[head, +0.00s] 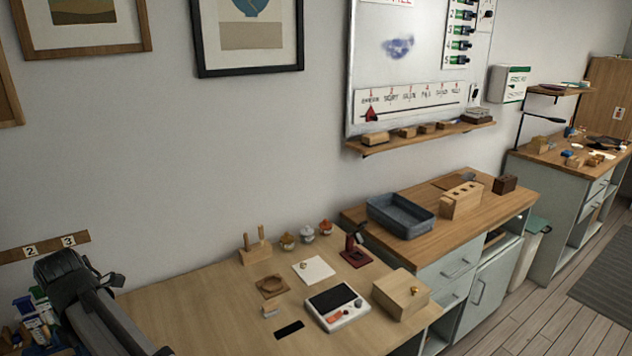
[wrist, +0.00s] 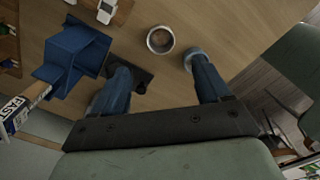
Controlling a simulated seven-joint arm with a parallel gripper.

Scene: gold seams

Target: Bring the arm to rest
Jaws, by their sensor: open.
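My gripper (wrist: 158,65) shows in the wrist view with its two blue fingers spread apart. A round metal ring or cup (wrist: 160,40) appears beyond and between the fingertips, and neither finger is closed on it. I cannot tell how far below the fingers it lies. In the head view my dark arm (head: 75,290) is at the lower left, beside the left end of the wooden bench (head: 185,305). The fingers cannot be made out clearly there.
A blue angular holder (wrist: 75,50) is close to the left finger in the wrist view. The bench bears a white device with a dark screen (head: 335,305), a wooden box (head: 400,293) and a two-peg stand (head: 255,248). A grey tray (head: 400,215) is on the farther counter.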

